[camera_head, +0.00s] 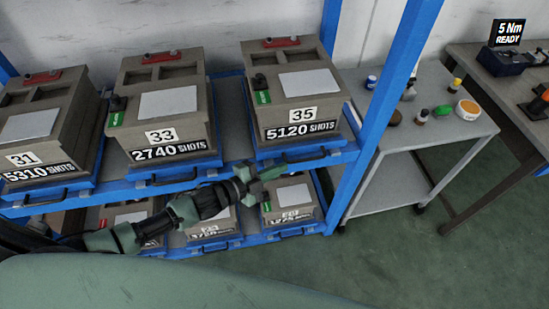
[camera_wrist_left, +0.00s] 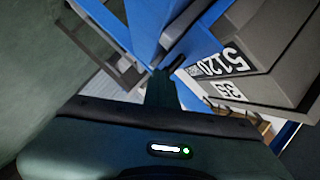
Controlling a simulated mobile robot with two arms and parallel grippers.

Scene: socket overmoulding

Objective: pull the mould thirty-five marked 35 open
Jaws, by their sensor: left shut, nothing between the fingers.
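Mould 35 (camera_head: 320,128) is a grey-brown block on the upper shelf, right end, marked 35 and 5120 SHOTS. It sits on a blue tray (camera_head: 340,150) with a dark handle (camera_head: 306,157) at its front. The mould also shows tilted at the right of the left wrist view (camera_wrist_left: 284,48). My left gripper (camera_head: 264,176) is shut and empty, just below and left of that handle, in front of the shelf edge. In the left wrist view its fingers (camera_wrist_left: 166,78) point toward the blue tray front; whether they touch the handle I cannot tell. My right gripper is out of view.
Mould 33 (camera_head: 160,105) and mould 31 (camera_head: 38,125) stand to the left on the same shelf. Smaller moulds sit on the lower shelf below my arm. A blue rack post (camera_head: 385,90) stands right of mould 35, beside a grey cart (camera_head: 425,130) with small jars.

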